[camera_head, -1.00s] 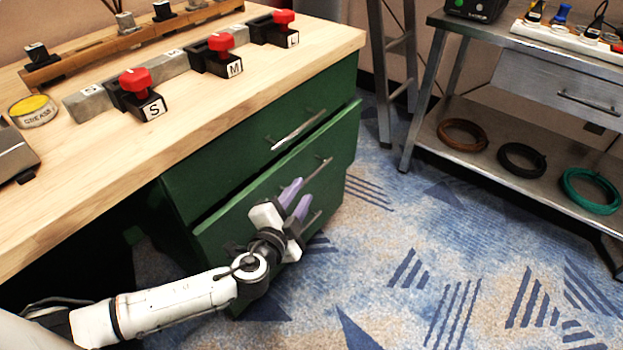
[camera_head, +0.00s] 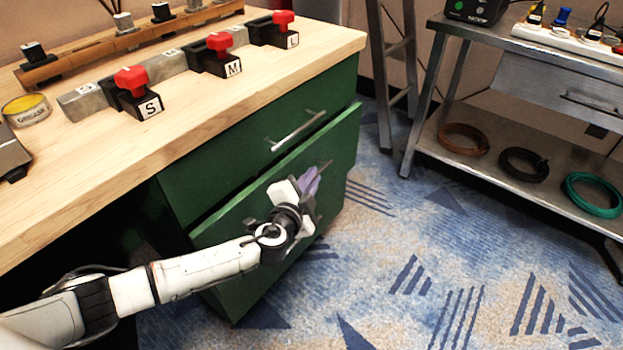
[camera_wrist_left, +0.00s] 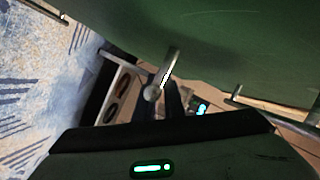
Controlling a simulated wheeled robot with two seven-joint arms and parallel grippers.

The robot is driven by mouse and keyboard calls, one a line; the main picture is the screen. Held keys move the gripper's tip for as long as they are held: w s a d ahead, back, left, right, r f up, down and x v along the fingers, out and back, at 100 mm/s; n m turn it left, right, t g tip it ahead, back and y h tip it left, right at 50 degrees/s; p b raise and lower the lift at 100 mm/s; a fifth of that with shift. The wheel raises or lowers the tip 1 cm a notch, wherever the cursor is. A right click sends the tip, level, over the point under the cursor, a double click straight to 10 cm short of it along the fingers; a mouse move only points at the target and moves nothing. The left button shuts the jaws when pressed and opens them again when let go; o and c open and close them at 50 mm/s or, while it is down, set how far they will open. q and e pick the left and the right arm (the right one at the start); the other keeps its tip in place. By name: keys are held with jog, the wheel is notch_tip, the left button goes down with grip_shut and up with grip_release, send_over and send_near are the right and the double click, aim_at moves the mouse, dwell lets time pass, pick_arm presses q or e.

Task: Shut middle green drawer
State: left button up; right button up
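The middle green drawer (camera_head: 239,218) stands out a little from the green cabinet, with a dark gap along its top edge. My left gripper (camera_head: 309,181) is in front of its face, by the drawer's handle (camera_head: 325,166), which it partly hides. Its pale purple fingers look close together. In the left wrist view a green front (camera_wrist_left: 225,45) fills the top, and a metal handle (camera_wrist_left: 168,68) stands just by the dark fingers (camera_wrist_left: 172,100). I cannot tell whether the fingers touch it. My right gripper is not in view.
The top green drawer (camera_head: 230,155) with its silver handle (camera_head: 298,131) sits above, flush. A wooden worktop (camera_head: 210,110) overhangs the cabinet and carries red-knobbed blocks. A metal shelf unit (camera_head: 500,160) with cable coils stands at right. The carpet between is clear.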

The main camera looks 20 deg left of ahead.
aim_at(301, 171)
pick_arm(q)
grip_shut()
jog(key=shift+a, duration=0.2)
jog(key=shift+w+a+f+b, duration=0.1)
jog(key=shift+w+a+b, duration=0.15)
jog(key=shift+a, duration=0.3)
jog(key=shift+w+a+b, duration=0.15)
jog(key=shift+a+b, duration=0.1)
jog(key=shift+a, duration=0.25)
jog(key=shift+w+a, duration=0.15)
jog(key=shift+a, duration=0.2)
jog(key=o, duration=0.6)
grip_release()
jog(key=shift+a, duration=0.1)
jog(key=shift+c, duration=0.2)
jog(key=shift+o, duration=0.3)
jog(key=shift+r, duration=0.2)
